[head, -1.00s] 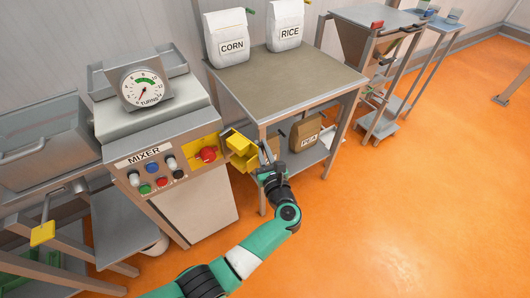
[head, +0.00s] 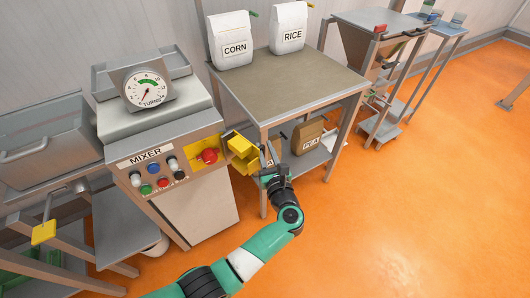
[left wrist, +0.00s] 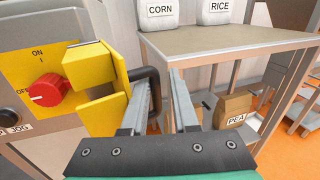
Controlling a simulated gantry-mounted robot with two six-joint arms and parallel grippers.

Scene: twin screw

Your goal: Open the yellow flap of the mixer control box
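The yellow flap (head: 241,146) stands swung out to the right of the mixer control box (head: 165,165), on the side toward the table. The red knob (head: 209,155) on its yellow plate is uncovered. In the left wrist view the flap (left wrist: 100,75) shows as yellow blocks just left of my fingers, with the red knob (left wrist: 49,89) beyond it. My left gripper (head: 266,158) is just right of the flap. I cannot tell whether the left finger touches the flap. My right gripper is not in view.
A table (head: 300,85) right of the mixer carries CORN (head: 231,42) and RICE (head: 288,30) bags. Its near legs stand close to my left gripper. A PEA bag (head: 307,137) sits on the lower shelf.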

